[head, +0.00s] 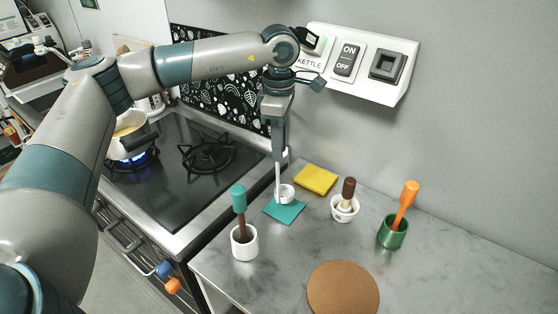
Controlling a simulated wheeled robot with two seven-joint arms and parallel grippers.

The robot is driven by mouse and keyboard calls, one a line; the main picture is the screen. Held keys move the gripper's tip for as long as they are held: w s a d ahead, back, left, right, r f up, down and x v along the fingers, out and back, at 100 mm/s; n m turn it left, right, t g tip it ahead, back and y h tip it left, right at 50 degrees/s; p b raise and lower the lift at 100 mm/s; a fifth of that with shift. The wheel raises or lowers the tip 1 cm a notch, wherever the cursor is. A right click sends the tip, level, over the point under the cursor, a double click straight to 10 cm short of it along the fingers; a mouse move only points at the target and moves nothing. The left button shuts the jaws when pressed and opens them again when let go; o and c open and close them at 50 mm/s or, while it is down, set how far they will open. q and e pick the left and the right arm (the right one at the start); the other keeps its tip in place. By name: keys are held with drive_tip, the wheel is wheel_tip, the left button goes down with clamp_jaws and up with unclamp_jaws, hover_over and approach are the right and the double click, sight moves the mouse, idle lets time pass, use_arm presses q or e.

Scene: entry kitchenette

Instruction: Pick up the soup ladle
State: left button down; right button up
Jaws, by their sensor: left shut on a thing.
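The soup ladle (278,180) is white, with a thin upright handle and a small round bowl at its lower end. The bowl shows over the upper edge of a teal cloth (284,213) on the grey counter. I cannot tell whether it touches the cloth. My left gripper (279,152) points straight down and is shut on the upper part of the ladle's handle. The gripper hides the handle's top end. My right gripper is not in view.
A yellow cloth (317,179), a white cup (244,247) with a teal-handled tool, a white cup (344,212) with a brown-handled tool, a green cup (392,235) with an orange-handled tool and a round brown board (343,289) surround it. A pot (128,145) sits over a blue flame on the stove (180,185).

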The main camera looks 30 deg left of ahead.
use_arm(q)
drive_tip(key=shift+r+b, duration=0.7)
drive_tip(key=shift+r, duration=2.05)
drive_tip(key=shift+f, duration=0.1)
